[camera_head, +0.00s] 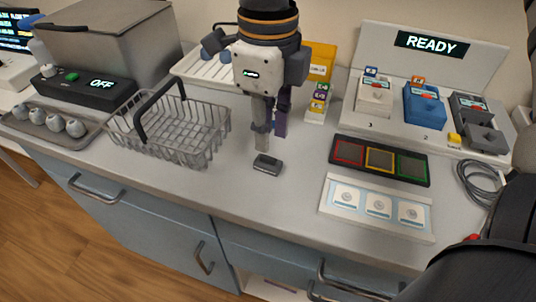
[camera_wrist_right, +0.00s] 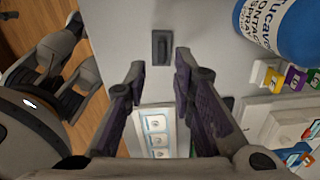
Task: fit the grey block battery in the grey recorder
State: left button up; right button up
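The grey block battery (camera_head: 267,164) lies flat on the bare counter, right of the wire basket. It also shows in the right wrist view (camera_wrist_right: 162,47), just beyond the gap between my fingertips. My right gripper (camera_head: 272,138) points down above and behind the battery. Its fingers are apart and empty in the right wrist view (camera_wrist_right: 160,68). The grey recorder (camera_head: 478,123) sits on the station at the right, behind a yellow tag; its inner bay is too small to read. My left gripper is not clearly seen.
A white recorder (camera_head: 375,97) and a blue recorder (camera_head: 424,106) stand left of the grey one, under a READY screen (camera_head: 431,43). A three-colour tray (camera_head: 379,158) and a white card panel (camera_head: 376,208) lie in front. A wire basket (camera_head: 170,130) stands left. A blue spray bottle (camera_wrist_right: 280,30) is nearby.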

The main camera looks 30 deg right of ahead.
aim_at(268, 157)
notch_tip(268, 157, down, 5)
jog(key=shift+w, duration=0.1)
jog(key=shift+c, duration=0.2)
grip_shut()
notch_tip(268, 157, up, 6)
jog(key=shift+r, duration=0.1)
jog(key=shift+d, duration=0.1)
